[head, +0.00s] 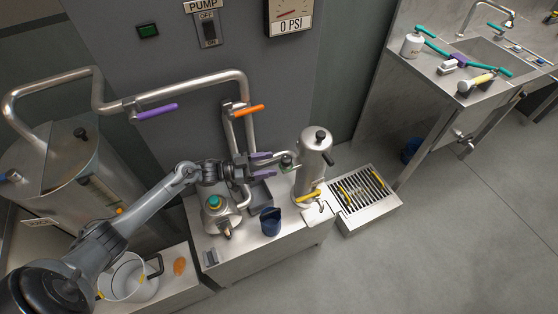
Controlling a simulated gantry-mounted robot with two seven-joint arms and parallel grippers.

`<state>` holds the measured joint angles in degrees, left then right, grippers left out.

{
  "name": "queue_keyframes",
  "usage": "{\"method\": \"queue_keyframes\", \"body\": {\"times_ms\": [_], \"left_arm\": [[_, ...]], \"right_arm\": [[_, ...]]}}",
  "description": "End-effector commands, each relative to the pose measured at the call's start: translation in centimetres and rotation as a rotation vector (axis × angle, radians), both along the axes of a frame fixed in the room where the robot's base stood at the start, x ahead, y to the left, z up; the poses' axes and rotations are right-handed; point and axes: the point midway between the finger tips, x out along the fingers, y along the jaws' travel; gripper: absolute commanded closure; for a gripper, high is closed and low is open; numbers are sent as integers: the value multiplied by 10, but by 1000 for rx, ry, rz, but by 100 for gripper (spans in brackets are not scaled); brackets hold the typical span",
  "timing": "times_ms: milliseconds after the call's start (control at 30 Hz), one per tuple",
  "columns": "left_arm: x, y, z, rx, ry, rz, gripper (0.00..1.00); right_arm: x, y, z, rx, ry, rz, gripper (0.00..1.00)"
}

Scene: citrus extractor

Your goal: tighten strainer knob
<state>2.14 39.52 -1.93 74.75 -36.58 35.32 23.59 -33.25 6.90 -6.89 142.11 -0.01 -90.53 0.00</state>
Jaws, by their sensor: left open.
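A tall steel cylinder (313,160) stands on the steel bench and has a black knob (320,135) on top. A small dark, greenish knob (286,160) sticks out of its left side; I take this for the strainer knob, though no label shows. My left gripper (271,164) has purple fingers and is open. It is just left of the side knob and points at it, apparently empty. Whether the fingertips touch the knob cannot be told. My right gripper is not in view.
Pipes with a purple lever (156,111) and an orange lever (249,110) run behind my arm. A green-topped steel vessel (219,214) and a blue cup (270,222) stand on the bench. A slotted tray (385,209) with yellow handles is right of the cylinder.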

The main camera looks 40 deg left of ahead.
Motion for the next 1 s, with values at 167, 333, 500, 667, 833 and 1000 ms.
{"method": "queue_keyframes", "body": {"times_ms": [167,333,500,667,833,1000], "left_arm": [[-20,17,1,1,2,0,36],[-29,24,1,1,0,-1,36],[-31,26,1,1,-1,-1,36],[-31,26,1,0,-1,-1,36],[-31,26,1,0,-1,-1,36],[-31,26,0,0,-1,-1,36]], "right_arm": [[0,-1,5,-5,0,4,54],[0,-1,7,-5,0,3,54],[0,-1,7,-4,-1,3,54],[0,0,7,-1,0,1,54],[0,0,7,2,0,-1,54],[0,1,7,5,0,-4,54]]}}
